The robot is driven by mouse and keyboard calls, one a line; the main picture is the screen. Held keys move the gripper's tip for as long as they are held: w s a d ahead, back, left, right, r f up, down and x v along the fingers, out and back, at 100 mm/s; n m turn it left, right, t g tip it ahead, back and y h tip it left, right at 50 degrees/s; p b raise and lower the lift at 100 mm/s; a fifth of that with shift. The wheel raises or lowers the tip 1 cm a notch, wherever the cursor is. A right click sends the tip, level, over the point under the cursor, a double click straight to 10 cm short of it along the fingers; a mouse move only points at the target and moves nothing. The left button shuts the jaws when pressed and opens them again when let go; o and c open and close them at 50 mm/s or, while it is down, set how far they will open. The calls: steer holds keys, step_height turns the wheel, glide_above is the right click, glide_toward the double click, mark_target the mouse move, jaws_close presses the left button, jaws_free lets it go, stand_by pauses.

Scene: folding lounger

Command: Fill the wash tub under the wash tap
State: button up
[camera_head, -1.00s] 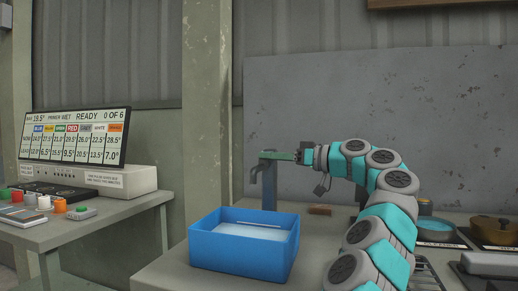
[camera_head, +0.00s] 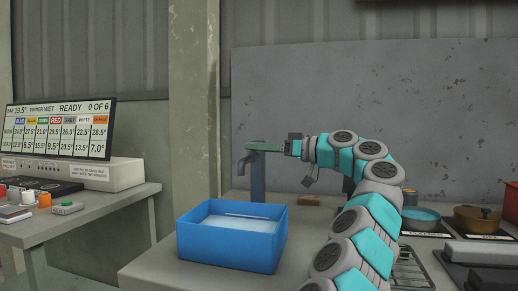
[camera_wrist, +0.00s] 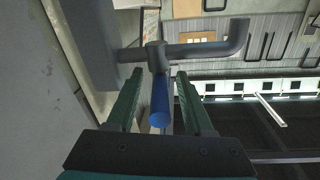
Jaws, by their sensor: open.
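The blue rectangular wash tub (camera_head: 226,247) stands upright on the grey bench, with a pale, water-like surface inside. The grey-blue wash tap (camera_head: 257,178) rises just behind it, its spout pointing left. My gripper (camera_head: 264,147) is at the top of the tap. In the wrist view, my gripper (camera_wrist: 160,82) is open, with its green fingers on either side of the tap's blue handle (camera_wrist: 161,103). The handle shows a gap to each finger. The tap's grey spout (camera_wrist: 235,38) curves off to the right. I see no clear water stream.
A display (camera_head: 58,130) reading READY 0 OF 6 stands on the left table with coloured buttons. Pots (camera_head: 476,219) and a rack (camera_head: 410,270) are at the bench's right. A brown block (camera_head: 310,200) lies behind the tub. A metal panel (camera_head: 440,120) closes off the back.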

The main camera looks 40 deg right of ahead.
steer(key=shift+s, duration=0.1)
steer(key=p+v, duration=0.1)
steer(key=v, duration=0.6)
steer(key=shift+s+d, duration=0.2)
steer(key=shift+s, duration=0.05)
